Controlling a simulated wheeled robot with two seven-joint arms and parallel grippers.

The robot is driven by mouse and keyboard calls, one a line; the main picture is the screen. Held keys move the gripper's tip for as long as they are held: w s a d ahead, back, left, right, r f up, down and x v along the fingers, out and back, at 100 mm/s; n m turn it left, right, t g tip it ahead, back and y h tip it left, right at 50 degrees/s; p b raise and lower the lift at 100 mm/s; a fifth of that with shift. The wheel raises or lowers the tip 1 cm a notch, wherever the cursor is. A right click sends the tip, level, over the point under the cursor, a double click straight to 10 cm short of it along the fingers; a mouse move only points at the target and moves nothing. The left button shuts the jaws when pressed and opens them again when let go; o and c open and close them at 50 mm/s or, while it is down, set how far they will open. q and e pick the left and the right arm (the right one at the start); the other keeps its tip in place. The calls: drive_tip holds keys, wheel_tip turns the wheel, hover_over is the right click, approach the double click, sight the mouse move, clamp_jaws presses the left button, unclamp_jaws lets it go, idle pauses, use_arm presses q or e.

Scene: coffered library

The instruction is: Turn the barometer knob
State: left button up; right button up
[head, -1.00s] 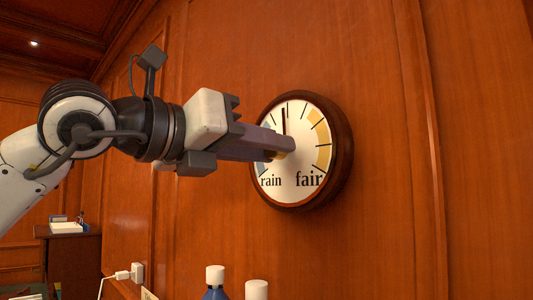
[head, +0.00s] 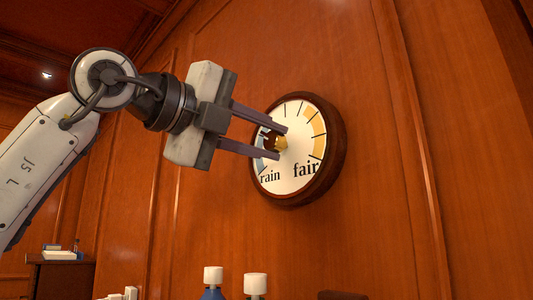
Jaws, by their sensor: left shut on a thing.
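The round barometer (head: 330,170) hangs on the wood-panelled wall, with a dark wooden rim, a white dial and the words "rain" and "fair" low on it. Its small gold knob (head: 282,144) is at the dial's centre. My left gripper (head: 281,143) reaches in from the left, its two long fingers one above the other, and is shut on the knob. The fingers cover part of the dial's left side. A dark shape shows between them left of the knob; I cannot tell whether it is the needle or shadow. My right gripper is not in view.
Two white-capped bottles (head: 213,276) (head: 256,285) stand below the barometer at the bottom edge. A dark cabinet (head: 60,275) with a pale tray on it is at the lower left. The wall right of the barometer is clear.

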use_arm(q)
drive_tip(key=shift+f+n+b, duration=0.1)
drive_tip(key=shift+n+b, duration=0.45)
drive_tip(key=shift+n, duration=0.35)
drive_tip(key=shift+n+b, duration=0.45)
drive_tip(key=shift+n, duration=0.45)
drive_tip(key=shift+n+b, duration=0.8)
drive_tip(key=shift+n, duration=0.8)
drive_tip(key=shift+r, duration=0.2)
drive_tip(key=o, duration=1.1)
drive_tip(key=shift+c, duration=0.2)
